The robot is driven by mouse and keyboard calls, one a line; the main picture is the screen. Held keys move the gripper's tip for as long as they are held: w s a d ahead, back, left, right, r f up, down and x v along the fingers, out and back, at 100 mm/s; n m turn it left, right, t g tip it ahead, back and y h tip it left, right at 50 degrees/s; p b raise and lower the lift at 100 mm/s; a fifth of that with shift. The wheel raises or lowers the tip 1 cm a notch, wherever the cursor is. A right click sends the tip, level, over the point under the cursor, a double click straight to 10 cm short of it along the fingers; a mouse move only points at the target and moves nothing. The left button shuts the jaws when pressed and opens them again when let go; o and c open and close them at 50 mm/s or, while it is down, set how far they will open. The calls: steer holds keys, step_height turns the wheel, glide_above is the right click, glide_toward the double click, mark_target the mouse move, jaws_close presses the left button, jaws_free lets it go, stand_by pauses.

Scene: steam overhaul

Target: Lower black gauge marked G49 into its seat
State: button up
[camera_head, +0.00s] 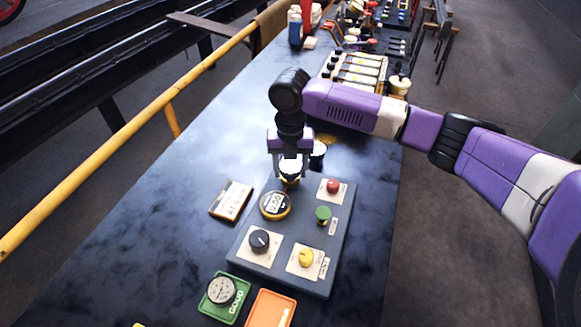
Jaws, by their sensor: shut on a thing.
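My gripper (290,158) points down over the far left end of a dark control panel (243,241). It is shut on a small round thing (290,173) with dark, pale and yellow bands, which I take to be the black gauge; a G49 mark is not readable. The gauge is at or just above the panel's far edge; I cannot tell whether it touches. The seat under it is hidden. The panel also carries a round yellow-rimmed display (275,205), a red button (333,186), a green knob (323,214), a black knob (260,240) and a yellow knob (306,257).
A dark cup-like thing (318,152) stands close behind my gripper. A lettered plate (231,200) lies left of the panel. A green tray (212,307) holds a round dial (222,290), beside an orange tray (270,308). The bench's left side is clear.

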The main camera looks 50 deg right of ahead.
steer(key=shift+f, duration=0.45)
stand_by(0.4)
steer(key=o, duration=2)
steer(key=shift+c, duration=0.2)
steer(key=shift+r, duration=0.1)
steer(key=shift+r+p, duration=2.4)
steer(key=shift+r, duration=0.85)
